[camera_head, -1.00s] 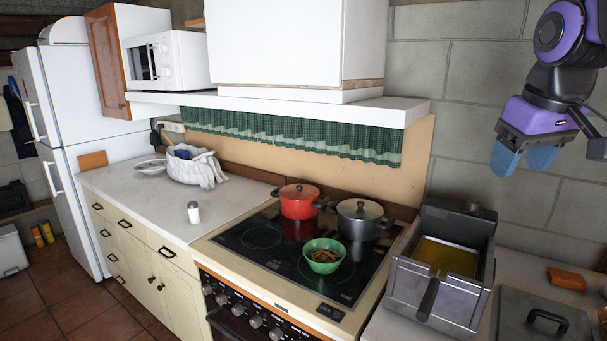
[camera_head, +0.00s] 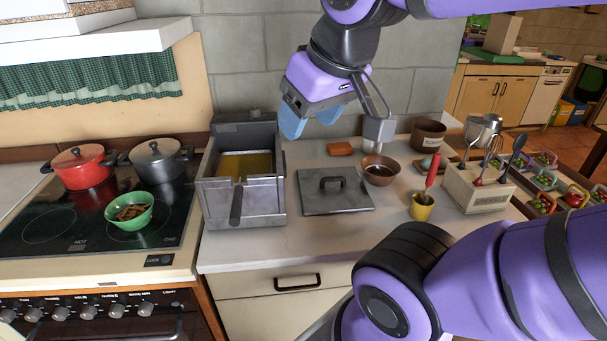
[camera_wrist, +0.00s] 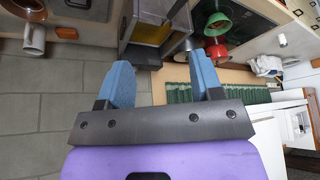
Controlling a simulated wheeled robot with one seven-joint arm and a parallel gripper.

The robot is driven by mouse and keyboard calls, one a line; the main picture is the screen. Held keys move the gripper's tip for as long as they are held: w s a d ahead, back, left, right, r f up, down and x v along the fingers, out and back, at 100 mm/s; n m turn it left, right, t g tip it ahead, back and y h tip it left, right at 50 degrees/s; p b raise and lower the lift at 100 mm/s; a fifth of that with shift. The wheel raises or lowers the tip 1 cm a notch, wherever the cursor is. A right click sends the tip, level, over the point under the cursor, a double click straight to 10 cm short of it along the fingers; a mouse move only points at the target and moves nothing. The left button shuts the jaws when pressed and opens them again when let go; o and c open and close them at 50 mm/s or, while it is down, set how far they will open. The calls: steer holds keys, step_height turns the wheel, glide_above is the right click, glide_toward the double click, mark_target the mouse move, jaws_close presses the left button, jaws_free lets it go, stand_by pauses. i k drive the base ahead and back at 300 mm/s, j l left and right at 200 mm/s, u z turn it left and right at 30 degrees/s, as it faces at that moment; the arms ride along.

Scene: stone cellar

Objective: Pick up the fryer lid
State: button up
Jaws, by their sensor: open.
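The fryer lid (camera_head: 334,196) is a flat grey square plate with a black arched handle. It lies on the counter just right of the fryer (camera_head: 243,205). The fryer is a grey metal box, open on top with yellow oil inside, and also shows in the wrist view (camera_wrist: 152,34). My gripper (camera_head: 312,118), purple with blue fingers, is open and empty. It is raised above the back of the counter, near the wall and above the fryer and lid. In the wrist view my gripper's fingers (camera_wrist: 162,88) are spread with nothing between them.
A brown bowl (camera_head: 380,172) stands close right of the lid, and an orange block (camera_head: 340,149) lies behind it. The stove with a green bowl (camera_head: 130,209) is left. Counter in front of the lid is clear.

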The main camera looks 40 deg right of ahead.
mark_target(324, 191)
steer(key=z, duration=1.4)
steer(key=j+z, duration=0.1)
steer(key=j, duration=0.35)
steer(key=k+j+z, duration=0.15)
steer(key=j, duration=0.25)
steer(key=j+z, duration=0.1)
steer(key=j, duration=0.35)
steer(key=k+j+z, duration=0.15)
steer(key=j, duration=0.3)
steer(key=i, duration=0.05)
